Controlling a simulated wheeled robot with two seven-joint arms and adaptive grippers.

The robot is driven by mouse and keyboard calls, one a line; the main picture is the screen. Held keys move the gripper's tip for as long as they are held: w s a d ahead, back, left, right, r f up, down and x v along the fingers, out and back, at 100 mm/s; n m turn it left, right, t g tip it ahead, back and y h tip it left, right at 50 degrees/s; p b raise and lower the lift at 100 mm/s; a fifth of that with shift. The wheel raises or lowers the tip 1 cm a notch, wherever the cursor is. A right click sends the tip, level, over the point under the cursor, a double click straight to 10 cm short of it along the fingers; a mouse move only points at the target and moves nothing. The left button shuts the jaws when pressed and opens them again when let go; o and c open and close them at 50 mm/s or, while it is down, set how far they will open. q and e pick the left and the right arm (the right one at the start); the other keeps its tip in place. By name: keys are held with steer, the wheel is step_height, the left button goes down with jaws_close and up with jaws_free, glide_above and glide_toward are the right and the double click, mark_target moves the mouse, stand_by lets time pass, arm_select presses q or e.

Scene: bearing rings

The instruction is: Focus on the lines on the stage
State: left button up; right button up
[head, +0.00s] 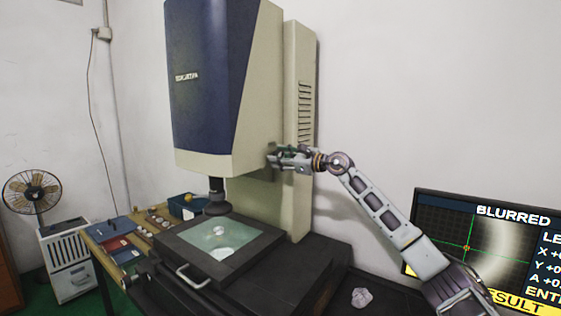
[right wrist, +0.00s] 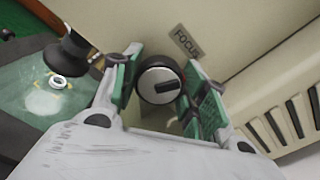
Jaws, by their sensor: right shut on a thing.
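My right gripper (head: 275,157) is at the lower right side of the blue and beige measuring machine (head: 215,80). In the right wrist view its green-padded fingers (right wrist: 160,88) are around a round black knob with a silver face (right wrist: 159,86), next to a FOCUS label (right wrist: 187,42). The glass stage (head: 198,243) lies under the lens (head: 216,196) and carries a small ring (head: 219,231) and a bright patch of light. The screen (head: 480,245) reads BLURRED and shows a soft, hazy bright arc with a crosshair. The left gripper is not in view.
A side table (head: 98,236) at the left holds a red tray (head: 117,250), a blue box (head: 186,207) and several small parts. A crumpled pale lump (head: 361,297) lies on the dark bench right of the stage. A fan (head: 33,191) stands on a white cabinet at far left.

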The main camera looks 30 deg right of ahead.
steer(key=n+b, duration=0.1)
steer(key=n, duration=0.2)
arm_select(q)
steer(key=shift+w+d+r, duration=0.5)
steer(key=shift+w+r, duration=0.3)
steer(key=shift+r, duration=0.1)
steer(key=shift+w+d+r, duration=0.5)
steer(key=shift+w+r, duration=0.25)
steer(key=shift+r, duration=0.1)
arm_select(e)
steer(key=shift+n, duration=1)
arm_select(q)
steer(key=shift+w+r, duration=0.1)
arm_select(e)
steer(key=o, duration=1)
steer(key=shift+o, duration=0.2)
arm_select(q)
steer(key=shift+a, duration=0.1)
arm_select(e)
steer(key=shift+s+f, duration=0.1)
steer(key=shift+s, duration=0.1)
